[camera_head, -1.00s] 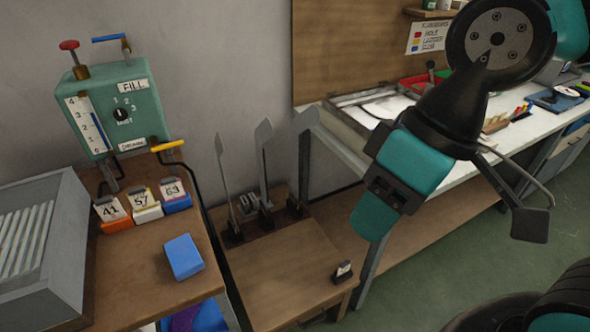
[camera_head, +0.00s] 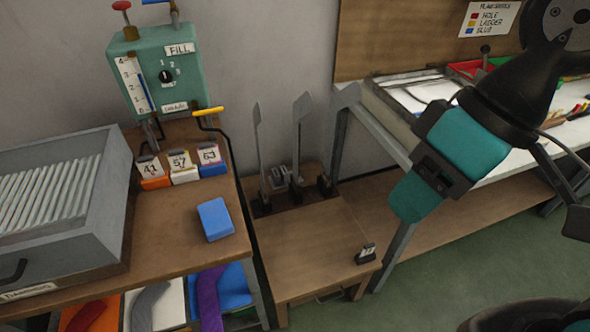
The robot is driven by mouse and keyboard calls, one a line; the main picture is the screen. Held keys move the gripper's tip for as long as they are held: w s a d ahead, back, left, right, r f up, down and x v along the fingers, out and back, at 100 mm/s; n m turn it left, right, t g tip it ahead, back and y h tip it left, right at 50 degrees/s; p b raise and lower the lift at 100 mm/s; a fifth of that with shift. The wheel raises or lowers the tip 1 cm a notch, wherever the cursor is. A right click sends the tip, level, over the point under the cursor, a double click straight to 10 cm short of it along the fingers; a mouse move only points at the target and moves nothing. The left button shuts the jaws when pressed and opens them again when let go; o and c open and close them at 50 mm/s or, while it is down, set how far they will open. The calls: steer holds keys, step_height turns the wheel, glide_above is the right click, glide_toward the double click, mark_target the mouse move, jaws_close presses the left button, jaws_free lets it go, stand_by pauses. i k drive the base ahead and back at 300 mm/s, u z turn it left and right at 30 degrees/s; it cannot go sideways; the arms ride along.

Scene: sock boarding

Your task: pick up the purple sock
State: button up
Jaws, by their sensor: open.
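The purple sock (camera_head: 209,298) lies in the low storage under the left bench, over a blue sock or cloth (camera_head: 233,285). Its upper end is tucked under the bench edge and its lower end is cut off by the picture's bottom. My gripper (camera_head: 412,195), teal and black, hangs at the right, in front of the long white worktable. It is open and empty, tilted down to the left. It is seen from the side and is far to the right of the sock, well above it.
A grey sock (camera_head: 150,306) and an orange compartment (camera_head: 88,314) lie left of the purple one. Above, the wooden bench (camera_head: 168,238) holds a blue block (camera_head: 215,219), number cards and a grey ribbed box (camera_head: 60,190). A low wooden table (camera_head: 310,245) with upright boards stands between bench and gripper.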

mark_target(208, 302)
steer(key=u, duration=2.45)
steer(key=k, duration=1.1)
steer(key=z, duration=0.35)
